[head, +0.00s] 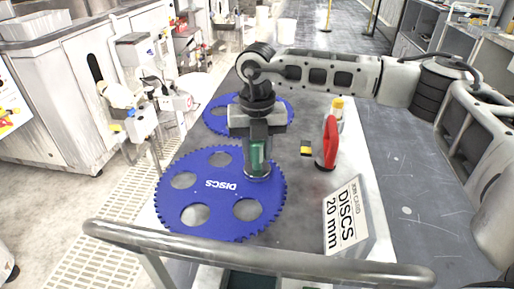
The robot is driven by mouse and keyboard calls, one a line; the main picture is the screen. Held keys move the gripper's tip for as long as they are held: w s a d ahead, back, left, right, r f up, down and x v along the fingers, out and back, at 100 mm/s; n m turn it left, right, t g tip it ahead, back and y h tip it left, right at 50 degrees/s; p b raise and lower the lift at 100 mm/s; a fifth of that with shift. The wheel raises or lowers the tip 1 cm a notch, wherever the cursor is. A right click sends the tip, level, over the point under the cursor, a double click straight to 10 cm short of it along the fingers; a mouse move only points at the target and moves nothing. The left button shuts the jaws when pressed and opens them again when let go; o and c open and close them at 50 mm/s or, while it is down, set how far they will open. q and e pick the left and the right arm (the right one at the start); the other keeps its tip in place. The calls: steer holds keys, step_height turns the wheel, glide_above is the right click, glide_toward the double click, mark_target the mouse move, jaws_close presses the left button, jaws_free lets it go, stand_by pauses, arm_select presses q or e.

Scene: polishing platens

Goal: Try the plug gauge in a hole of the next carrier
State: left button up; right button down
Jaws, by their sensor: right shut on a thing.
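Two blue toothed carriers lie on the dark table: a near one (215,190) with several round holes and the white word DISCS, and a far one (217,115) partly hidden behind my right arm. My right gripper (257,158) points straight down over the near carrier's far right part. It is shut on the green plug gauge (258,153), which stands upright between the fingers. The gauge's lower end is at the hole there. I cannot tell whether it is inside the hole or just above it. My left gripper is not in view.
A white card (346,217) reading DISCS 20 mm stands at the near right. A red object (330,142), a yellow-capped bottle (338,106) and a small black-and-yellow block (306,148) are right of the gripper. A grey rail (250,262) crosses the front.

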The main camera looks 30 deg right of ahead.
steer(key=shift+f, duration=0.2)
stand_by(0.5)
steer(key=c, duration=1)
jaws_free()
steer(key=shift+f, duration=0.1)
step_height(320, 180, up, 16)
